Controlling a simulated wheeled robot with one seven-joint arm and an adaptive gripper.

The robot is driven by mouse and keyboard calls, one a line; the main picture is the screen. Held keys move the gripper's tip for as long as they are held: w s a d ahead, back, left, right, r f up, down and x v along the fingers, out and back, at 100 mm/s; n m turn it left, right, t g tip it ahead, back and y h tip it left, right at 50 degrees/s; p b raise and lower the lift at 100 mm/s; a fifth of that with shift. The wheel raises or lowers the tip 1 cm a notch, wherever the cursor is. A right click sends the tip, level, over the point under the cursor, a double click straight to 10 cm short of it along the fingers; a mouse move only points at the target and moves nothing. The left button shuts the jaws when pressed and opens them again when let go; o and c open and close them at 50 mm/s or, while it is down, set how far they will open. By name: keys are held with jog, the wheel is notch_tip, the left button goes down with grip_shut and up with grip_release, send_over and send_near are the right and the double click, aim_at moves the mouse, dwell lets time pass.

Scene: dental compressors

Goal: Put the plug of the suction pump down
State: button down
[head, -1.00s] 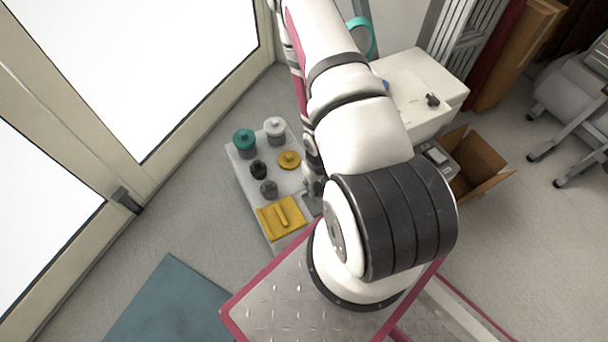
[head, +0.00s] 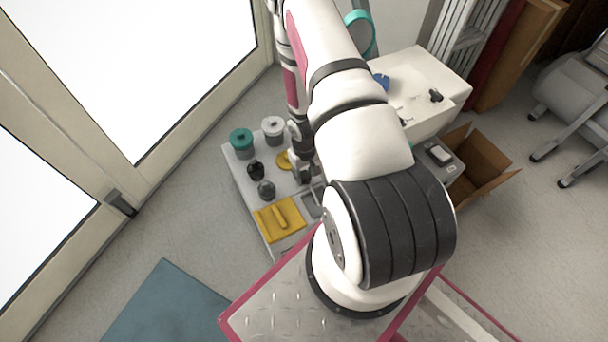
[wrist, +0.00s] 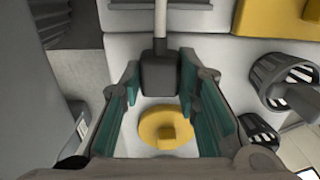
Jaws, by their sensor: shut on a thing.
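The dark grey plug (wrist: 159,75) of the suction pump sits between the teal-padded fingertips of my gripper (wrist: 159,82) in the wrist view. A pale cord (wrist: 160,20) runs from the plug to the top edge. My gripper is shut on the plug, over the light-topped bench (head: 244,192). Below the plug, a round yellow piece with a knob (wrist: 165,130) shows between the fingers; it also shows partly in the head view (head: 283,159). In the head view my gripper (head: 306,180) is small and partly dark against the bench, and the plug cannot be made out.
A yellow tray (head: 264,228) lies at the bench's near end. Two dark cups (head: 266,190) stand left of my gripper. A teal-lidded jar (head: 241,142) and a white jar (head: 273,129) stand at the far end. An open cardboard box (head: 487,166) is at right.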

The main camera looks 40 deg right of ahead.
jog(key=shift+f+b, duration=0.45)
jog(key=shift+f, duration=0.1)
jog(key=shift+f, duration=0.1)
jog(key=c, duration=1.2)
grip_release()
